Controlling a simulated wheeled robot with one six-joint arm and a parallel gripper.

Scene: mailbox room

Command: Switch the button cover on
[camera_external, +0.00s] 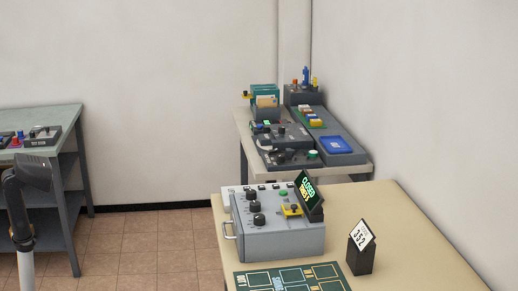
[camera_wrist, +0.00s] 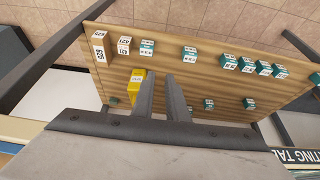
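A grey control box (camera_external: 285,240) with black knobs stands on the beige table in the external view. A yellow hinged-looking piece (camera_external: 291,210) sits on its top, near a green button (camera_external: 283,193); it may be the button cover, but its position is too small to tell. My gripper (camera_wrist: 159,76) shows in the wrist view with a gap between its two fingers and nothing held. It points at a wooden table, away from the control box. The box does not show in the wrist view.
The wooden table (camera_wrist: 190,62) in the wrist view bears several labelled small boxes and a yellow block (camera_wrist: 137,78). In the external view, a display (camera_external: 309,196) and a numbered stand (camera_external: 360,250) are near the control box. A grey table (camera_external: 40,118) stands left.

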